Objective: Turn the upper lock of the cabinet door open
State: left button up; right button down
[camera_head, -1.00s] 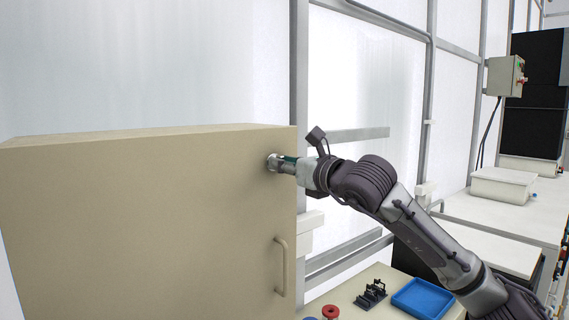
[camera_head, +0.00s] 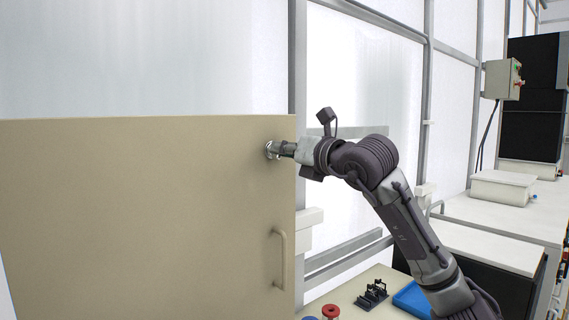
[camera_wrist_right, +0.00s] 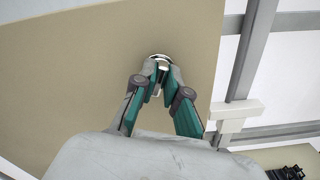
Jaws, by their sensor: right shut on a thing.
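The beige cabinet door (camera_head: 150,215) fills the left of the head view, with its handle (camera_head: 279,262) low on the right side. The upper lock (camera_head: 270,150) is a round silver knob near the door's top right corner. My right gripper (camera_head: 277,150) is at the lock, its arm coming in from the right. In the right wrist view the green-sided fingers (camera_wrist_right: 160,88) are shut on the metal piece of the lock (camera_wrist_right: 158,58), and the fingers hide part of it. My left gripper is not in view.
A bench below right holds a black rack (camera_head: 372,294), a blue tray (camera_head: 413,300) and a red ring-shaped item (camera_head: 331,312). A grey frame post (camera_head: 298,70) stands right behind the door's edge. A white box (camera_head: 502,187) sits farther right.

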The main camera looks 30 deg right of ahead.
jog(key=shift+d+f+m+b, duration=0.1)
jog(key=shift+m+b, duration=2.5)
jog(key=shift+m, duration=4.3)
jog(key=c, duration=1.3)
grip_release()
jog(key=shift+o, duration=0.5)
jog(key=shift+w+f, duration=0.1)
jog(key=shift+w, duration=0.05)
jog(key=s, duration=1.2)
jog(key=shift+d, duration=0.45)
